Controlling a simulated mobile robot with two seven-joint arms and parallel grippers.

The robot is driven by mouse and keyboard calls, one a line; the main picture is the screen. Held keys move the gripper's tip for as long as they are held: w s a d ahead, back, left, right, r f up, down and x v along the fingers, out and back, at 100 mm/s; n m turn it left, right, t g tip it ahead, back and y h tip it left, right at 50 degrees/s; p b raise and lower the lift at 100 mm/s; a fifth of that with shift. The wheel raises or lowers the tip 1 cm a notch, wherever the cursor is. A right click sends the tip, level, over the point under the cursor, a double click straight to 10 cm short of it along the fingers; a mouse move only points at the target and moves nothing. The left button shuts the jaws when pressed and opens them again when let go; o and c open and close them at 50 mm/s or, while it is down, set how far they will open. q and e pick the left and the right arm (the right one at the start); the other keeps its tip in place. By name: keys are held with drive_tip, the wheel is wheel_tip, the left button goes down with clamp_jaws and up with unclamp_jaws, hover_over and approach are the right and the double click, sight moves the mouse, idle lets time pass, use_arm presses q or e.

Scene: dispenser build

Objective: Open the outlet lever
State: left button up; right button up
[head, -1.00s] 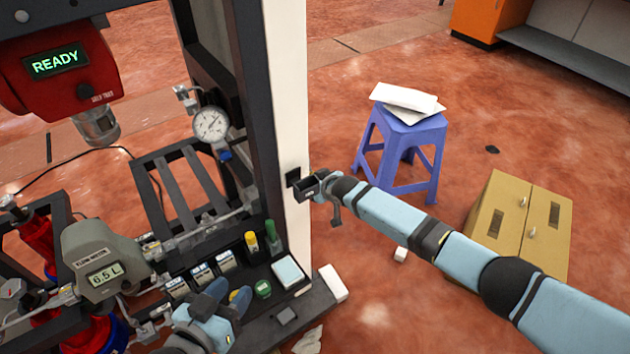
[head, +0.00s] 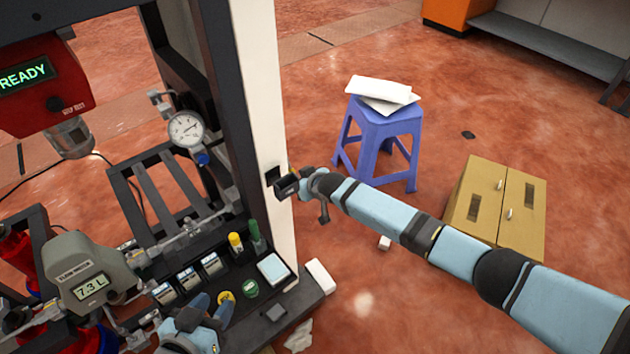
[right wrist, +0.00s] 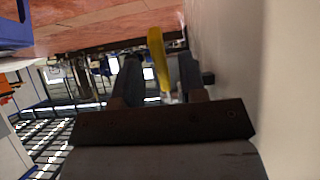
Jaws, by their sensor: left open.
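My left gripper (head: 217,303) is open low at the front of the dispenser frame. A yellow round part (head: 226,297) shows by its fingers; I cannot tell whether they touch it. The outlet lever cannot be made out for certain in the head view. My right gripper (head: 285,184) is at the white post, beside a small black box (head: 272,175). In the right wrist view a yellow lever-like bar (right wrist: 158,62) stands between the right gripper's two fingers (right wrist: 160,80), with gaps on both sides. The grey flow meter (head: 90,270) reads 7.3 L.
A dial gauge (head: 186,129) and the white post (head: 262,110) stand near my arms. A blue stool (head: 385,130) and a tan cabinet (head: 490,205) stand on the floor at right.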

drive_tip(key=p+v, duration=0.3)
drive_tip(key=v, duration=0.8)
drive_tip(key=shift+c, duration=0.2)
